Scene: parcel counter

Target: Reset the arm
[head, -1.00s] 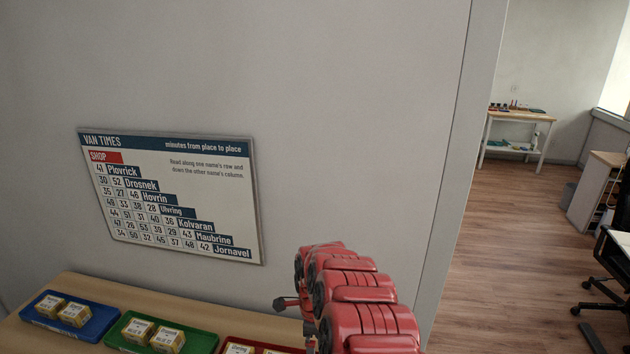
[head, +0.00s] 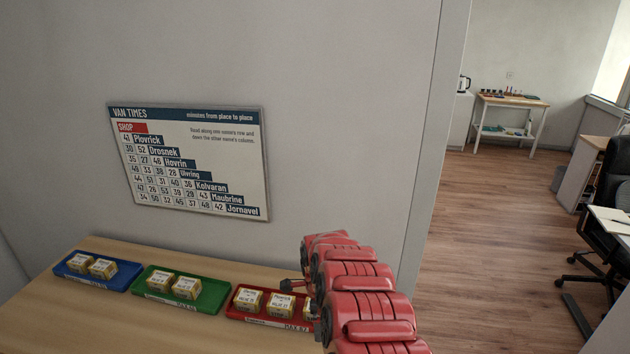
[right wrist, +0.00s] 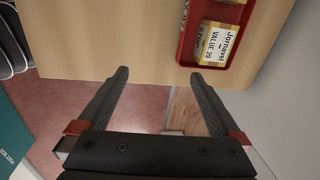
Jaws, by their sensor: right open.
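My right arm (head: 360,300) is red and reaches up from the bottom of the head view, in front of the right end of the counter. In the right wrist view my right gripper (right wrist: 158,75) is open, with nothing between its two dark fingers. It is over the counter's edge, and the red tray (right wrist: 186,48) is ahead and to the right of it. A small parcel (right wrist: 220,40) labelled Jornavel lies in that tray. In the head view the gripper itself is mostly hidden behind the arm. My left gripper is not in view.
On the counter (head: 130,310) stand a blue tray (head: 75,281), a green tray (head: 150,293) and a red tray (head: 240,315), each with small parcels. A van times board (head: 195,200) hangs on the wall. At right are open floor (head: 480,230), a work table (head: 510,103) and an office chair (head: 600,230).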

